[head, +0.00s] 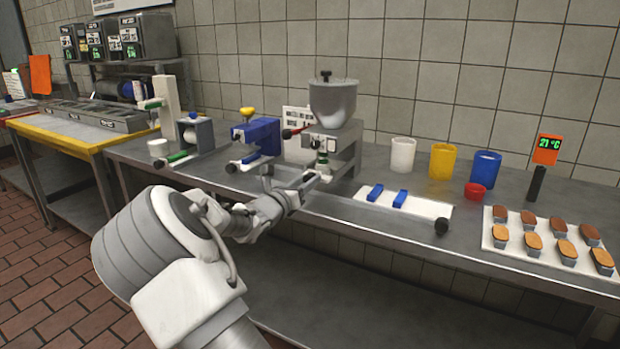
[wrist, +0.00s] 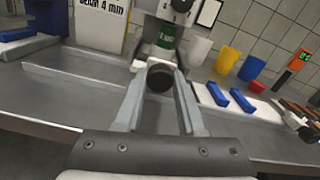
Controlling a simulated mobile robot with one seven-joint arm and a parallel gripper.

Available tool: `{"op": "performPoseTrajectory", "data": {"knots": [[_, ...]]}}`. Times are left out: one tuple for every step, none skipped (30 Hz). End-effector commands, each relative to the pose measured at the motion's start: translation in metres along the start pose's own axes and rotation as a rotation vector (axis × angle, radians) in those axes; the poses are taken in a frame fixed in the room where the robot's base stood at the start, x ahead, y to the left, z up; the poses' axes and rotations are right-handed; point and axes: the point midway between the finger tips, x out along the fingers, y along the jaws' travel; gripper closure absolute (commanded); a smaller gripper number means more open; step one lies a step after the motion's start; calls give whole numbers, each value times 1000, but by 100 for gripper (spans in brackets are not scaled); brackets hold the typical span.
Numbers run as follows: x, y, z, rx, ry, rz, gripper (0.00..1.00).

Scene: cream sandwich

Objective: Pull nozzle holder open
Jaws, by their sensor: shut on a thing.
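The filling machine with a grey hopper (head: 332,102) stands on the steel counter. Below its body is a green-banded nozzle (head: 321,160), which also shows in the wrist view (wrist: 167,36). A round black knob (wrist: 160,77), apparently the nozzle holder's handle, sits in front of the nozzle. My gripper (head: 314,180) is at the front of the machine, low under the nozzle. In the wrist view its two fingers (wrist: 160,84) are shut on the black knob, one on each side. The holder behind the knob is mostly hidden, and how far it is open I cannot tell.
White (head: 402,154), yellow (head: 442,161) and blue (head: 485,168) cups stand behind. A blue machine (head: 262,137) stands left. A pastry tray (head: 530,258) is far right.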

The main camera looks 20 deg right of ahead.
Motion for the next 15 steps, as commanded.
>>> {"op": "performPoseTrajectory", "data": {"knots": [[-14, 1, 3, 0, 5, 4, 100], [-23, 1, 3, 0, 6, 6, 100], [-35, 0, 4, -1, 6, 5, 100], [-44, 0, 4, -1, 7, 6, 100], [-54, 0, 5, -1, 7, 7, 100], [-65, 0, 5, -2, 7, 6, 100], [-73, 0, 5, -2, 6, 6, 100], [-80, 0, 4, -2, 7, 6, 100], [-88, 0, 4, -2, 7, 5, 100], [-94, 0, 3, -2, 6, 5, 100], [-98, 0, 3, -3, 6, 5, 100], [-104, 0, 2, -3, 6, 4, 100], [-108, 0, 1, -3, 6, 4, 100], [-110, 0, 1, -2, 6, 4, 100], [-113, 0, 0, -1, 5, 3, 100]]}}
